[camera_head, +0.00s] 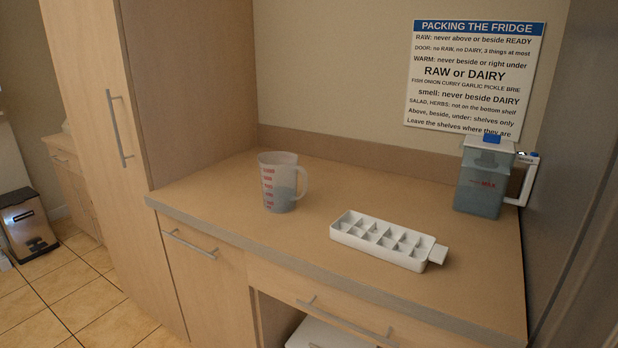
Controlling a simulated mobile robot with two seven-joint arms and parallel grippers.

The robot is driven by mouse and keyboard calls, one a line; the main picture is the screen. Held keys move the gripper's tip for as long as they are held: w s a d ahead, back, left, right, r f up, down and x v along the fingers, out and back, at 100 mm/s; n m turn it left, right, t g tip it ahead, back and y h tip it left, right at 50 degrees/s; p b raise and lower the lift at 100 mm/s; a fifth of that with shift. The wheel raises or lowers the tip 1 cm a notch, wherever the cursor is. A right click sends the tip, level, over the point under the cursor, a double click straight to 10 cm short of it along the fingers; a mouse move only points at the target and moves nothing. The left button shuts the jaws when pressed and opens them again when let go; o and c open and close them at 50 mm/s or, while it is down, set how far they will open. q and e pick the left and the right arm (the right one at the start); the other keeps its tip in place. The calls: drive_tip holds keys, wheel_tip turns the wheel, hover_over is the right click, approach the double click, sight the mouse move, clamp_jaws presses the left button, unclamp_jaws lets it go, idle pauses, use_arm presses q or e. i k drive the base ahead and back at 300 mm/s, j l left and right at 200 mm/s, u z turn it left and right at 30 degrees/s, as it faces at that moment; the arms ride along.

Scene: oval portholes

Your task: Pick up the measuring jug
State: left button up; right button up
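The measuring jug (279,184) stands upright on the wooden counter (330,200), left of the middle. It is translucent, with red markings on its left side, and its handle points to the right. Its lower part looks darker and bluish; I cannot tell for sure whether that is liquid. Nothing touches the jug. Neither of my grippers is in the head view.
A white ice cube tray (427,242) lies near the counter's front edge, right of the jug. A lidded water pitcher (482,180) stands at the back right. A tall cabinet (190,90) rises at the counter's left end. A sign (473,75) hangs on the wall.

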sight(278, 169)
drive_tip(key=i+j+z, duration=0.15)
drive_tip(key=j+z, duration=0.2)
drive_tip(key=i+j+z, duration=0.15)
drive_tip(key=j+z, duration=0.2)
drive_tip(key=j, duration=0.1)
